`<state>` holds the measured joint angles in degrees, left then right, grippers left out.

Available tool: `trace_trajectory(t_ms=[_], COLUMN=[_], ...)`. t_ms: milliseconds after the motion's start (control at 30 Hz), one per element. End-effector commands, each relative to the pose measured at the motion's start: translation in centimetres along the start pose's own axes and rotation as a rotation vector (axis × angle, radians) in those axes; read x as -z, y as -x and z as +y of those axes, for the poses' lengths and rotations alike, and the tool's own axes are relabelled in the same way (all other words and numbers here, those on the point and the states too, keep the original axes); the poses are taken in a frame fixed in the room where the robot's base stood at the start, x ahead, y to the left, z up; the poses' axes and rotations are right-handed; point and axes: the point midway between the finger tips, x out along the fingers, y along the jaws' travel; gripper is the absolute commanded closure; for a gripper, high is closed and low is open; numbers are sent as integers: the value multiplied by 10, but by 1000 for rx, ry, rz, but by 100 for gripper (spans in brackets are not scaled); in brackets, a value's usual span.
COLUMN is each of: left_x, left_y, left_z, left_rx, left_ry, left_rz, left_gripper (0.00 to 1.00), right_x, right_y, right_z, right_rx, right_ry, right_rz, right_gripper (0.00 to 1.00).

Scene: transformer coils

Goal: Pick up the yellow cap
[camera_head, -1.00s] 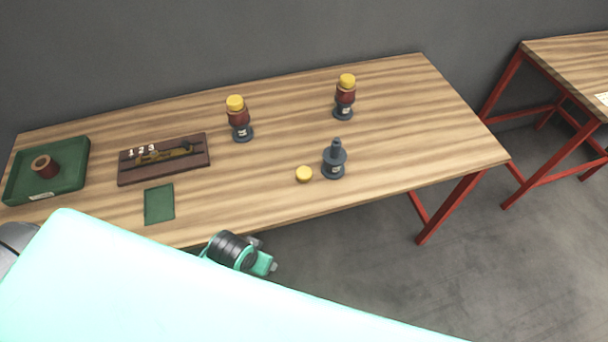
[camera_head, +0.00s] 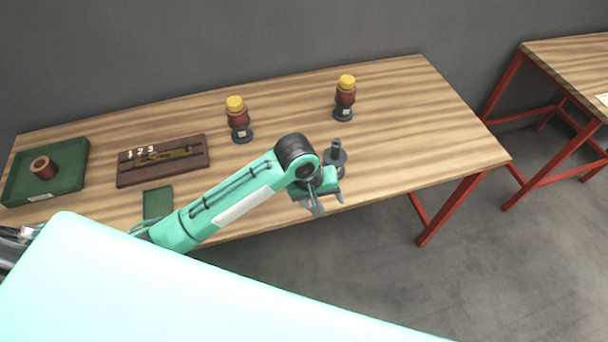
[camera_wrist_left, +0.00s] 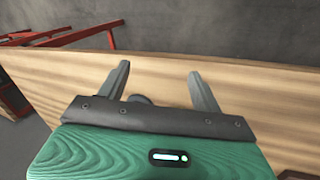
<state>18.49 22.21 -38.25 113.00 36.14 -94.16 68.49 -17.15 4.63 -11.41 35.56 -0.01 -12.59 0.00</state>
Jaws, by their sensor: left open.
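The loose yellow cap does not show now in the head view; my left arm covers the spot where it lay on the table. Two more yellow caps (camera_head: 235,103) (camera_head: 347,81) sit on top of the two dark red coils at the back. My left gripper (camera_head: 329,206) is open and empty, over the front edge of the table beside the bare dark post stand (camera_head: 336,155), which it partly overlaps. In the left wrist view its two fingers (camera_wrist_left: 160,72) are spread apart, with a dark rounded thing (camera_wrist_left: 139,99) partly seen between them. My right gripper is not in view.
The wooden table (camera_head: 420,120) carries a green tray (camera_head: 70,180) with a copper-coloured coil (camera_head: 44,167), a brown numbered board (camera_head: 130,176) and a green pad (camera_head: 158,202) at left. The table's right end is clear. A second table (camera_head: 575,50) stands at right.

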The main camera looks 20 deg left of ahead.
Motion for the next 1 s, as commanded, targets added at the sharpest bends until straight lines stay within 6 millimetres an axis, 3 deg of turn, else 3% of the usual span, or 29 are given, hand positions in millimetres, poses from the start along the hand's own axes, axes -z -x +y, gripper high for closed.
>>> trace_trajectory(t_ms=[167,400,667,833,1000], left_x=[39,88,117,119,117], left_y=[23,61,90,80,48], left_z=[8,3,-6,-12,-22], left_rx=[94,230,305,318,318], left_ry=[183,478,680,709,708], left_rz=[-4,33,77,80,80], left_gripper=[34,34,34,34,34], right_x=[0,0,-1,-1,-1], right_y=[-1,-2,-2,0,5], right_z=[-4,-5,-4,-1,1], right_rx=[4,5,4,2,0], right_ry=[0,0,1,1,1], right_rz=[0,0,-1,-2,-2], right_gripper=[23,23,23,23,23])
